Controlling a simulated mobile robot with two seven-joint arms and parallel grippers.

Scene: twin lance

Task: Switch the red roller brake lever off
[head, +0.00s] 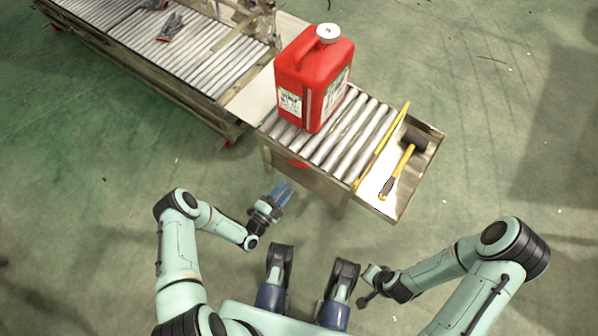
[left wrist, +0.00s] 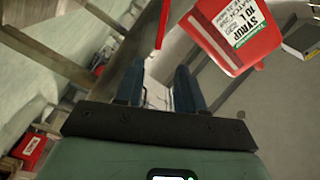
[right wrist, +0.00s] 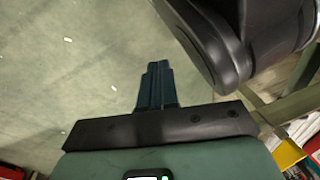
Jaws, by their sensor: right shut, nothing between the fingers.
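The red brake lever (head: 299,164) is a small red piece on the front side of the short roller table (head: 268,155). In the left wrist view the red lever (left wrist: 163,22) is a thin upright bar, ahead of the gap between my fingers. My left gripper (head: 284,192) is open and empty, just below and left of the lever and apart from it. Its two blue fingers (left wrist: 159,85) stand well apart. My right gripper (right wrist: 155,83) is shut and empty, low over the floor, away from the table. Whether the lever is on or off is unclear.
A red syrup canister (head: 314,75) stands on the rollers, also seen in the left wrist view (left wrist: 232,30). A yellow bar (head: 382,143) crosses the rollers' right end. A mallet (head: 400,168) lies in the side tray (head: 408,199). A longer conveyor (head: 190,82) with gloves (head: 170,27) is behind left.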

